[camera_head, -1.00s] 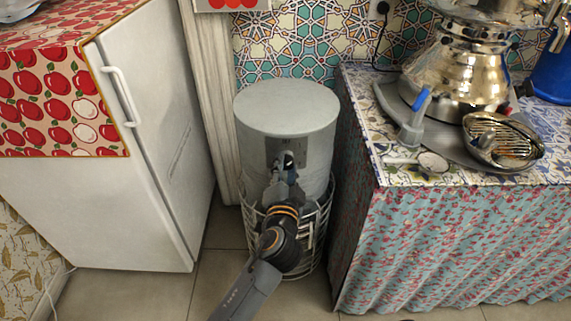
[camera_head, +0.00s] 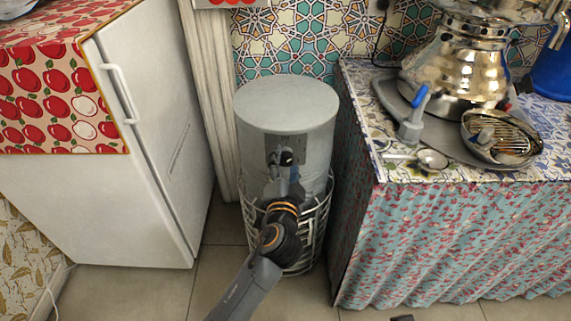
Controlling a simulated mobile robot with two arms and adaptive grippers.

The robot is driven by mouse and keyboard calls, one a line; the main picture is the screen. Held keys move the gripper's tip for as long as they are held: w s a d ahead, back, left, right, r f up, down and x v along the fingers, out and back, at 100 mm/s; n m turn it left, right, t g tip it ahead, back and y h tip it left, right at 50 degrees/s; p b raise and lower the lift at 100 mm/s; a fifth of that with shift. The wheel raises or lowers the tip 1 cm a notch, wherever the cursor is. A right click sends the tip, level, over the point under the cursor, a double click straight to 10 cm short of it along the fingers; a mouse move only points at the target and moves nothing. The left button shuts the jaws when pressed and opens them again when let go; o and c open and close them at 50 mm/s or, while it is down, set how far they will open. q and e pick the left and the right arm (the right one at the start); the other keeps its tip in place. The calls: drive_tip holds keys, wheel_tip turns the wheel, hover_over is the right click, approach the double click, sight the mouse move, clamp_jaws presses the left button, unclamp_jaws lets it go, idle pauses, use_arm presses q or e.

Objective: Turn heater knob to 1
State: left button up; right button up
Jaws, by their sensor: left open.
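The heater (camera_head: 286,105) is a grey cylinder in a white wire stand (camera_head: 318,235), between the fridge and the cloth-covered table. A dark control panel (camera_head: 300,147) is on its front. A small black knob (camera_head: 287,158) shows on the panel, partly hidden by my left gripper. Any number marks on it are too small to read. My left gripper (camera_head: 282,164) is open, with its fingertips in front of the panel around or close beside the knob; I cannot tell whether they touch it. My right gripper cannot be made out; a small dark piece shows at the bottom edge.
A white fridge (camera_head: 160,150) with a handle stands left of the heater. At right, the table (camera_head: 450,235) bears a samovar (camera_head: 462,65), a tray, a strainer bowl (camera_head: 500,138), a small spoon (camera_head: 432,159) and a blue-handled item (camera_head: 414,112). Tiled floor (camera_head: 225,270) is free in front.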

use_arm(q)
drive_tip(key=s, duration=1.2)
drive_tip(key=shift+a+r, duration=0.3)
